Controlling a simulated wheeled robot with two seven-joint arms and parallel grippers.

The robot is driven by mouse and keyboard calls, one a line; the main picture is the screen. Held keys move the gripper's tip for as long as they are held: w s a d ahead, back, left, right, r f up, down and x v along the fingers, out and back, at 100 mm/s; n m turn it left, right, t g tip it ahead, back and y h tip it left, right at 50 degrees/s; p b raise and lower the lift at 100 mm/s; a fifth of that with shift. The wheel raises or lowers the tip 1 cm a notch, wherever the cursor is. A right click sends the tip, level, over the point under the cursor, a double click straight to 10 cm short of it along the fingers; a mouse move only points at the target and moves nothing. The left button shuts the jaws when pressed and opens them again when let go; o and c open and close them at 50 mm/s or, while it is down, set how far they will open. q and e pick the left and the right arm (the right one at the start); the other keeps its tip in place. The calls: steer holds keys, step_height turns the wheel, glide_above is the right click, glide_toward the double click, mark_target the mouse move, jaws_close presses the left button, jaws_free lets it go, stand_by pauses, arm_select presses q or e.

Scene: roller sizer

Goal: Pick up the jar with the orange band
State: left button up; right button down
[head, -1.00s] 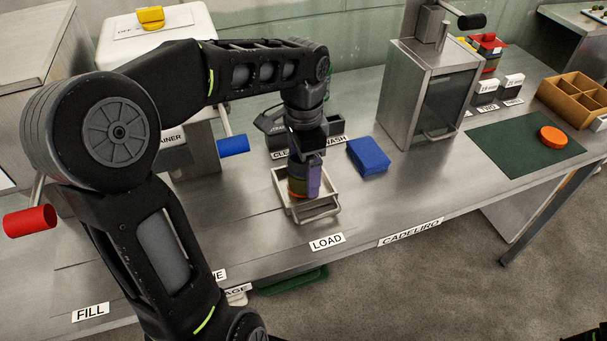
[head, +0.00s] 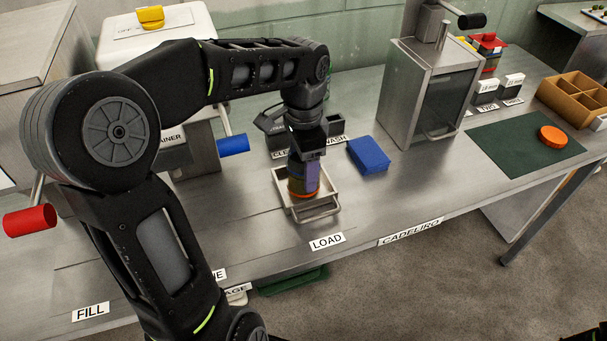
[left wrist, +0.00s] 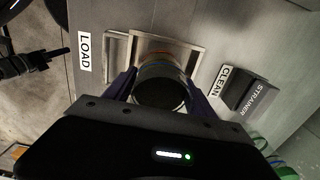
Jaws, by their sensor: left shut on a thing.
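The jar with the orange band (head: 298,192) stands in a small square metal tray (head: 331,193) behind the LOAD label. The orange band shows low on its side. My left gripper (head: 304,170) points down from above and is shut on the jar, with purple fingers on its sides. In the left wrist view the jar (left wrist: 160,92) shows its dark top between the two fingers, with the tray (left wrist: 193,62) around its base. I cannot tell whether the jar touches the tray floor. A dark part of my right arm shows in the left wrist view; its jaws are unclear.
A blue block (head: 368,156) lies right of the tray. Dark CLEAN and WASH bins (head: 335,124) stand behind it, and a metal box machine (head: 420,95) further right. An orange disc (head: 552,137) lies on a green mat (head: 500,140). The counter front near LOAD is clear.

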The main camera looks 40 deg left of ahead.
arm_select(q)
steer(key=c, duration=0.8)
steer(key=shift+o, duration=0.2)
step_height(320, 180, up, 10)
steer(key=p, duration=0.2)
steer(key=shift+p, duration=0.3)
